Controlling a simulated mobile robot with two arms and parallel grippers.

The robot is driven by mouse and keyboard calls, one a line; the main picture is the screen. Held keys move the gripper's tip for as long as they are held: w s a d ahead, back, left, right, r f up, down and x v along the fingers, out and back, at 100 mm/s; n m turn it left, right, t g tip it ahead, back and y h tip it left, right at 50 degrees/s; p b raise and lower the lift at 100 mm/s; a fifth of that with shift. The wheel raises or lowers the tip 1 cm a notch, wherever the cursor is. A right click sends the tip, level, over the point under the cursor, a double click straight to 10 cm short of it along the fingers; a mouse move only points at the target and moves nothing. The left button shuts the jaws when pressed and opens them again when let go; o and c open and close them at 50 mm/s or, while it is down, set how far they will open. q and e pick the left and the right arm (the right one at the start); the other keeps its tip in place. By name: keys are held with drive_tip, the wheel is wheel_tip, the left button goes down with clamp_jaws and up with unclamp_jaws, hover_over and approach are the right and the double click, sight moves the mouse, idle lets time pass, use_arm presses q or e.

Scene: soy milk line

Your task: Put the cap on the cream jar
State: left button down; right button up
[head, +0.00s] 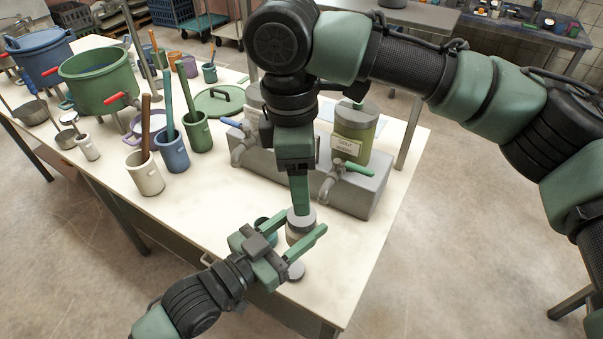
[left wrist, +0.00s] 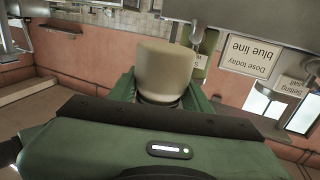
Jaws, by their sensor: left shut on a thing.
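The cream jar (head: 297,236) stands near the table's front right corner in the head view, with a grey round top (head: 302,219). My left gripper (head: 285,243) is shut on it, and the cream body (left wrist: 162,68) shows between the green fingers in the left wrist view. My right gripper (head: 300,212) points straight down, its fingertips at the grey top. I cannot tell whether it holds that top, or whether the top is the cap. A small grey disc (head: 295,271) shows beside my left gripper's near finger.
A grey dispenser (head: 352,190) with taps stands behind the jar. Several mugs with tools, including a white mug (head: 145,174), stand to the left. The white table's (head: 218,208) front middle is clear.

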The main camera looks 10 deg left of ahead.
sight(302, 228)
drive_tip(key=n, duration=0.6)
drive_tip(key=shift+r+n, duration=0.25)
drive_tip(key=shift+n, duration=0.15)
drive_tip(key=n, duration=0.5)
drive_tip(key=shift+r+y, duration=0.2)
drive_tip(key=shift+y, duration=0.2)
drive_tip(key=shift+f, duration=4)
